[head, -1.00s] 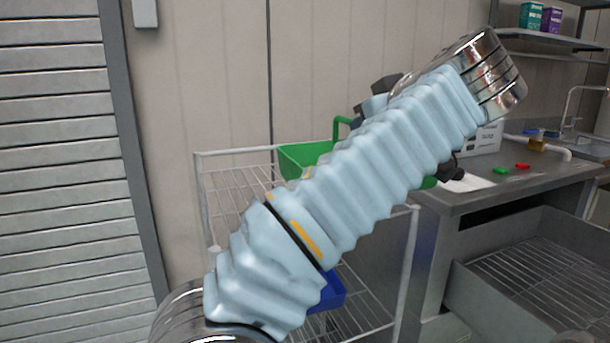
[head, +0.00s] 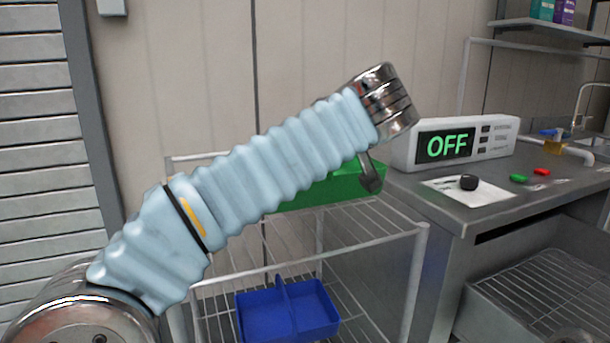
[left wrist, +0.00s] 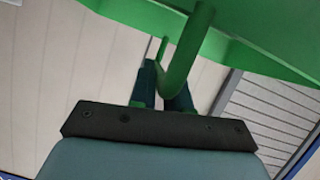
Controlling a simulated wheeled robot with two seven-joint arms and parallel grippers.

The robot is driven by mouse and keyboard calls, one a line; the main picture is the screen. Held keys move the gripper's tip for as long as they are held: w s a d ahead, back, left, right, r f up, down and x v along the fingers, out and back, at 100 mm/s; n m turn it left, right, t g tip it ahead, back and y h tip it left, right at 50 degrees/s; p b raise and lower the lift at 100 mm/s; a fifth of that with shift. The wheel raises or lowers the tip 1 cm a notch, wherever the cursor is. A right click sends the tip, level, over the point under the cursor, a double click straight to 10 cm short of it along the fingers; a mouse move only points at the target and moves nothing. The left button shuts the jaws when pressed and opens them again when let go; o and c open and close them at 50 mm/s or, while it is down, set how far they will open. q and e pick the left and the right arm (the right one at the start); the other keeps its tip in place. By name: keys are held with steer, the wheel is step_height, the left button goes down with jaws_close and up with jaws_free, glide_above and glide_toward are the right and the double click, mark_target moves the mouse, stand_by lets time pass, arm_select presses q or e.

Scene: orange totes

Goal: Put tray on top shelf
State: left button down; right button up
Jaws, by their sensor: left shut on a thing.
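A green tray (head: 335,190) shows in the head view behind my left arm, level with the top of a white wire rack. My arm hides much of it, and I cannot tell whether it rests on the rack. In the left wrist view the green tray (left wrist: 255,50) fills the upper part, and its green handle (left wrist: 188,58) runs down between the fingers of my left gripper (left wrist: 164,86), which is shut on it. The rack's top shelf (head: 365,222) is partly visible. A blue divided tray (head: 285,312) sits on a lower level. My right gripper is out of view.
A wall is behind the rack and a slatted shutter (head: 35,180) is at left.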

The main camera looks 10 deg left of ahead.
arm_select(q)
steer(key=shift+w+a+f, duration=0.3)
steer(key=shift+a+f, duration=0.3)
steer(key=shift+f, duration=0.2)
steer(key=f, duration=0.1)
steer(key=f+b, duration=0.1)
steer(key=f, duration=0.1)
steer(key=shift+w+a+f, duration=0.2)
steer(key=shift+a+f, duration=0.05)
steer(key=shift+a, duration=0.1)
steer(key=shift+f, duration=0.2)
steer(key=shift+f, duration=0.2)
steer(key=c, duration=1.1)
jaws_free()
steer(key=shift+r, duration=0.3)
steer(key=v, duration=1.2)
steer(key=shift+b, duration=0.45)
